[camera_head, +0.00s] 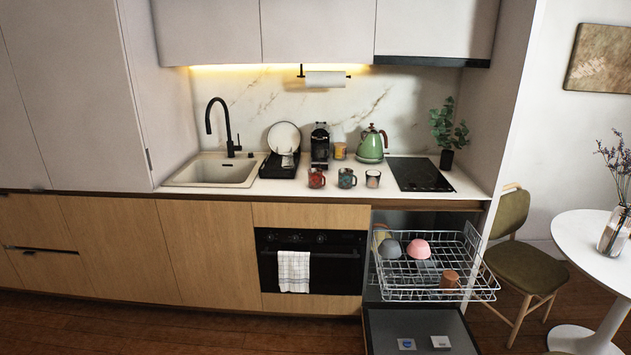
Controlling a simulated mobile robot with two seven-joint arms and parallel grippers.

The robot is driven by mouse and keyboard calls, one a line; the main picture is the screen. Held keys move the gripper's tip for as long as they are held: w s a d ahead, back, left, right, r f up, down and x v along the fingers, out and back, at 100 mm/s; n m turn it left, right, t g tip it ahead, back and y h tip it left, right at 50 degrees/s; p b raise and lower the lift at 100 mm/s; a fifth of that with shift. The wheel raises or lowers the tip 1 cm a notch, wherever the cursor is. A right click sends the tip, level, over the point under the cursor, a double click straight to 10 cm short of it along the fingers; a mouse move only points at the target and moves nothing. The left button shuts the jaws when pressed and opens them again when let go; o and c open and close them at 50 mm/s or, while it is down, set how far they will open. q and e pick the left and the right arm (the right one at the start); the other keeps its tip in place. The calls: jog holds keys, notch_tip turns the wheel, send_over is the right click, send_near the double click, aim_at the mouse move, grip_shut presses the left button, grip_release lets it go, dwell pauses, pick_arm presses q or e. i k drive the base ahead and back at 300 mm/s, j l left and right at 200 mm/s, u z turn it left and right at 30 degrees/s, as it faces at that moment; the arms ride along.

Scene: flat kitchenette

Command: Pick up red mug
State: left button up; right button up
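The red mug (316,178) stands upright on the white counter (262,188), near its front edge and in front of the black coffee machine. A dark teal mug (347,178) stands just to its right, a small gap apart. A small glass or cup (373,178) stands further right in the same row. Neither of my grippers shows in the head view, so I cannot see whether they are open or shut.
The dishwasher below is open, its upper rack (435,293) pulled out with bowls and a brown cup. A dish rack (278,167), coffee machine (320,146), green kettle (371,146) and black hob (418,174) line the counter. A chair (513,240) and round table (590,245) stand at right.

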aim_at(316, 175)
jog(key=i+j+z, duration=0.1)
jog(key=i, duration=0.35)
jog(key=i+j+z, duration=0.1)
jog(key=i, duration=0.35)
jog(key=i+j, duration=0.3)
jog(key=i, duration=0.15)
jog(key=z, duration=0.05)
